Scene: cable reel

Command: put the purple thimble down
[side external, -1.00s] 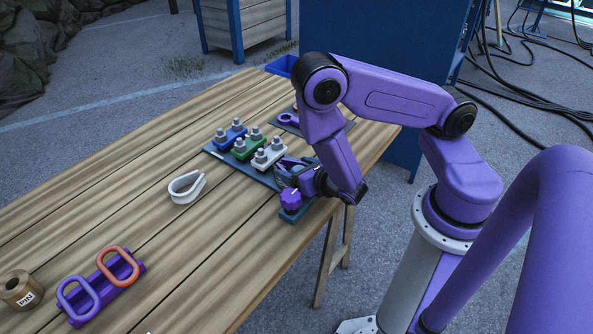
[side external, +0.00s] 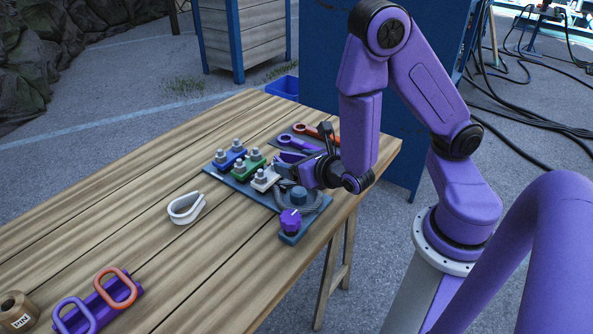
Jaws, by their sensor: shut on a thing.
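My gripper (side external: 297,168) is above the right part of the blue-grey board (side external: 240,186), just right of the white clamp. It is shut on a small purple piece, the purple thimble (side external: 289,157), which shows at the jaws' left side. Most of the thimble is hidden by the dark fingers, so its tilt is unclear. It looks raised off the board. Below the gripper, a grey cable loop (side external: 316,203) lies around a short blue post (side external: 299,195).
Blue (side external: 229,158), green (side external: 247,164) and white (side external: 264,178) clamps stand on the board. A purple knob (side external: 290,219) is at its front end.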

